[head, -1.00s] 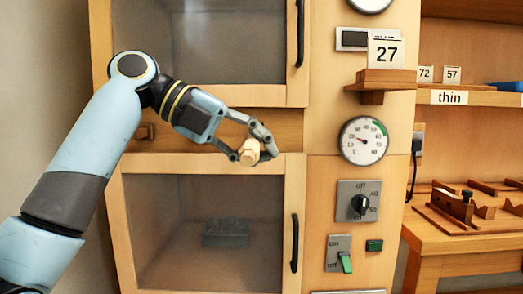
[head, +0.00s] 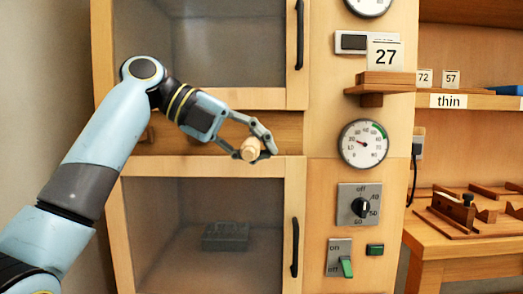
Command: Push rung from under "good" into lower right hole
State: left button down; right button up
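My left gripper (head: 257,142) is shut on a short pale wooden rung (head: 250,149), whose round end faces me. It holds the rung in front of the wooden strip between the upper and lower glass doors of a cabinet. No label reading "good" and no hole show in this view. My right gripper is not in view.
The wooden cabinet has an upper glass door (head: 220,45) and a lower glass door (head: 190,210), both closed, with black handles. A control panel with a dial gauge (head: 363,143), knob (head: 361,206) and green switch (head: 346,267) stands right. A shelf (head: 470,98) labelled "thin" is farther right.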

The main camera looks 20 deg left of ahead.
pick_arm(q)
jog(key=shift+w+a+b, duration=0.25)
jog(key=shift+w+b, duration=0.05)
jog(key=shift+w, duration=0.6)
jog(key=c, duration=2)
grip_release()
jog(key=o, duration=0.6)
jog(key=shift+o, duration=0.2)
